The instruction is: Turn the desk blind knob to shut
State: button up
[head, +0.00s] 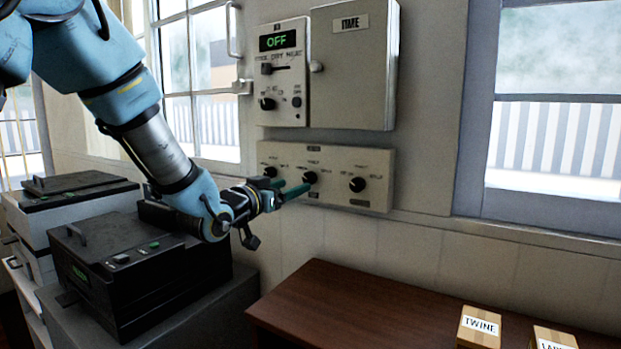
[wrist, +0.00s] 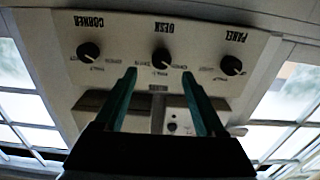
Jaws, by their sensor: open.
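The desk blind knob is the black middle knob on a beige three-knob panel (head: 325,198); it shows in the head view (head: 310,177) and in the wrist view (wrist: 161,56), where the label DESK appears upside down. My gripper (head: 293,187) is open, with its two green fingers pointing at the panel near this knob. In the wrist view, the fingertips (wrist: 159,75) are on either side of and just below the knob, with nothing between them. Whether they touch the panel is unclear. The knob's pointer direction is too small to read.
The corner knob (wrist: 88,52) and panel knob (wrist: 231,65) flank the desk knob. Above are a control box (head: 282,75) reading OFF and a closed cabinet (head: 352,65). A black machine (head: 140,270) stands below my arm. A wooden table (head: 390,315) holds small boxes at right.

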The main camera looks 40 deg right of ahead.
aim_at(307, 180)
jog(key=p+x, duration=0.2)
jog(key=x, duration=0.4)
jog(key=shift+r, duration=0.15)
jog(key=shift+w+d, duration=0.3)
jog(key=shift+d, duration=0.4)
grip_shut()
